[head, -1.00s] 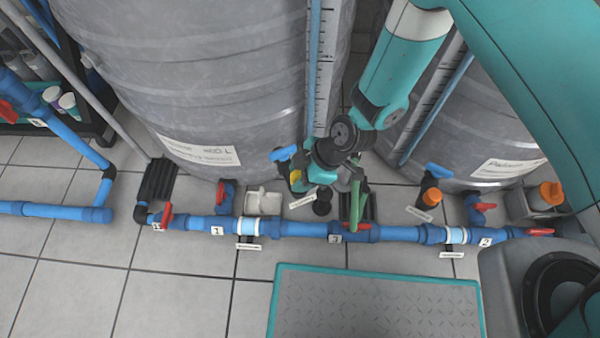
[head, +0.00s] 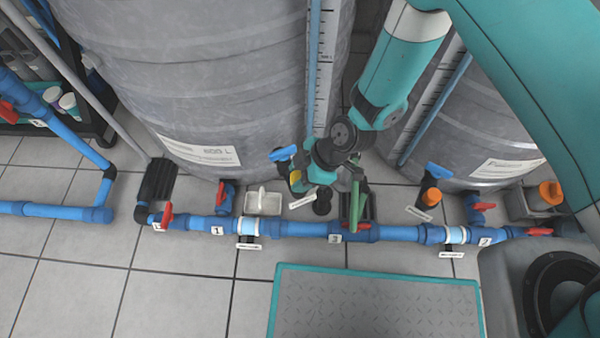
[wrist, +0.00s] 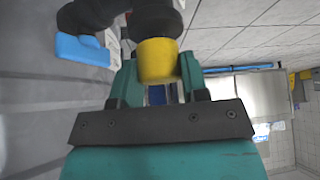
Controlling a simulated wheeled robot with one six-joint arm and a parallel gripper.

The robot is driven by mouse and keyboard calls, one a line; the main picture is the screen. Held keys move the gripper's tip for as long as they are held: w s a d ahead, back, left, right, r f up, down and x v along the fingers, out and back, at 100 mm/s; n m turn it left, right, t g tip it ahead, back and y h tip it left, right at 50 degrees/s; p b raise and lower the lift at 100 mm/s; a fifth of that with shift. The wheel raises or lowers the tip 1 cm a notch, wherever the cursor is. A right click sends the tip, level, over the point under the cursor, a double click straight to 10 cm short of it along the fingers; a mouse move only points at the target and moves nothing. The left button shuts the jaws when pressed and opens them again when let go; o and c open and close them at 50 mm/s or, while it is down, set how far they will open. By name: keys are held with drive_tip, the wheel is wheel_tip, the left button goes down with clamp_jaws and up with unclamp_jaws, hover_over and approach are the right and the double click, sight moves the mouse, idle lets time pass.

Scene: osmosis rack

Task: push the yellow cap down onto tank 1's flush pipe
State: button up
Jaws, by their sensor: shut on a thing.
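The yellow cap (wrist: 157,62) is held between the two teal fingers of my gripper (wrist: 157,80) in the wrist view. It meets the end of the dark flush pipe (wrist: 152,17); how far it sits on the pipe I cannot tell. The flush pipe's blue lever (wrist: 82,50) is to the left. In the head view, a bit of the yellow cap (head: 295,177) shows at my gripper (head: 298,184), low in front of tank 1 (head: 210,90). The blue lever (head: 283,153) is just above it. My wrist hides most of the pipe there.
A blue pipe line (head: 305,229) with red-handled valves runs along the floor in front. A white tray (head: 264,202) stands left of my gripper. Tank 2 (head: 450,140) is to the right, with an orange cap (head: 431,197) on a pipe. A grey platform (head: 375,305) lies in front.

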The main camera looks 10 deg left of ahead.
drive_tip(key=shift+f, duration=0.4)
drive_tip(key=o, duration=1)
drive_tip(key=shift+c, duration=0.2)
drive_tip(key=p+v, duration=0.5)
drive_tip(key=v, duration=1.2)
drive_tip(key=shift+r, duration=0.15)
drive_tip(key=shift+w+d, duration=0.1)
